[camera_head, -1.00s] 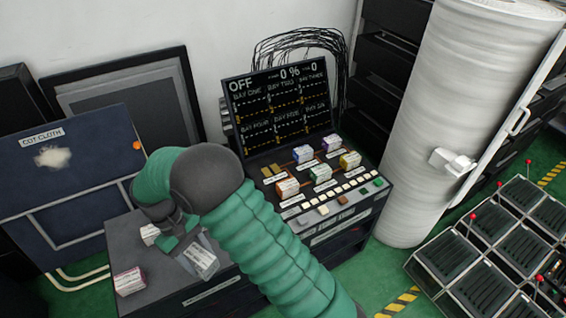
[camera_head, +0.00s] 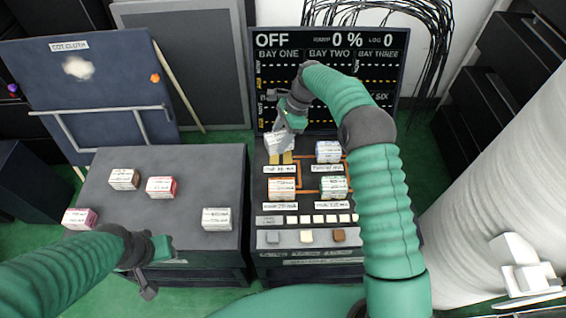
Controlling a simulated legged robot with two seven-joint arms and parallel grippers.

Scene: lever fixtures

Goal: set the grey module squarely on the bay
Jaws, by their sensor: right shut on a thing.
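My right gripper (camera_head: 284,124) is shut on the grey module (camera_head: 275,141), a small block with a white label. It holds the module at the upper left of the panel, just above the bay (camera_head: 281,158), whose yellow contacts show below it. The module looks slightly tilted, and I cannot tell whether it touches the bay. My gripper and forearm hide part of the screen and the panel's right column. My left gripper (camera_head: 153,268) is open and empty over the front of the dark table, apart from the modules.
The dark table (camera_head: 190,165) bears brown (camera_head: 124,178), red (camera_head: 161,187), pink (camera_head: 80,218) and pale (camera_head: 217,219) modules. Orange (camera_head: 282,188), blue (camera_head: 328,151) and green (camera_head: 334,187) modules sit on the panel. The screen (camera_head: 270,75) reads OFF and 0 %.

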